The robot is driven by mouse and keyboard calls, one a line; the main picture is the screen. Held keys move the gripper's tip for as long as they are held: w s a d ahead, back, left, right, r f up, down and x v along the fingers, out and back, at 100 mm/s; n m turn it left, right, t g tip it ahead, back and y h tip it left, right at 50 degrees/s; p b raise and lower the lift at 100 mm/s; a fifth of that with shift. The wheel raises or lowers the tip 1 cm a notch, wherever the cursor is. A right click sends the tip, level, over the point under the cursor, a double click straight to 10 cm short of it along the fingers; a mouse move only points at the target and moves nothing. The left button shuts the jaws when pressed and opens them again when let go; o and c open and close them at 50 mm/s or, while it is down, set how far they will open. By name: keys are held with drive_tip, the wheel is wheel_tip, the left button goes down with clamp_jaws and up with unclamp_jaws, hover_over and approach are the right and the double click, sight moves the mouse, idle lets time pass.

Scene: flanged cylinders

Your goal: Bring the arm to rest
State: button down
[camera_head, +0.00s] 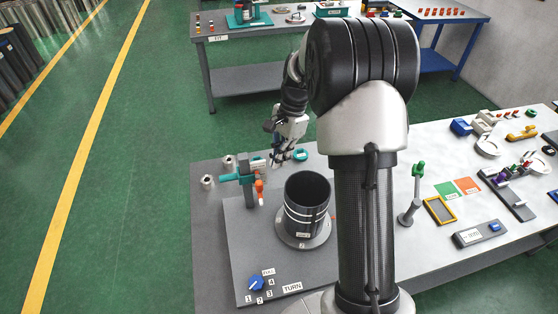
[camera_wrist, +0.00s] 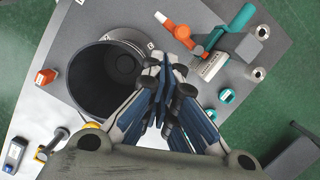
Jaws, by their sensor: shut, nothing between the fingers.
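My gripper (camera_head: 278,154) is in the head view above the far side of the near workbench (camera_head: 224,292), behind the dark cylinder. It also shows in the wrist view (camera_wrist: 163,66), with its fingers together and nothing between them. The dark flanged cylinder (camera_head: 307,203) stands upright on its flange on the bench's grey plate. In the wrist view the open cylinder (camera_wrist: 108,80) lies to the left of the fingertips; the fingers appear to overlap its right rim. I cannot tell the height of the gripper above the bench.
A teal fixture with an orange handle (camera_head: 260,188) stands left of the cylinder. Small metal cylinders (camera_head: 208,182) sit near the bench's left edge. A green-topped lever (camera_head: 416,178) and several small parts stand on the right half. Green floor (camera_head: 130,200) is clear to the left.

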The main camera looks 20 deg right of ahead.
idle(0.3)
drive_tip(key=s+a+r+n+t+h+b, duration=0.2)
drive_tip(key=s+a+r+n+b, duration=0.45)
drive_tip(key=s, duration=0.45)
drive_tip(key=s+a+f+n+t+b, duration=0.1)
drive_tip(key=s+a+f+n+b, duration=0.1)
drive_tip(key=s, duration=0.6)
drive_tip(key=s+a+f+n+t+b, duration=0.2)
drive_tip(key=s+n+b, duration=0.2)
drive_tip(key=s+n, duration=0.3)
drive_tip(key=shift+s+a+f+h, duration=0.15)
drive_tip(key=shift+s+a+h, duration=0.25)
drive_tip(key=shift+s, duration=0.1)
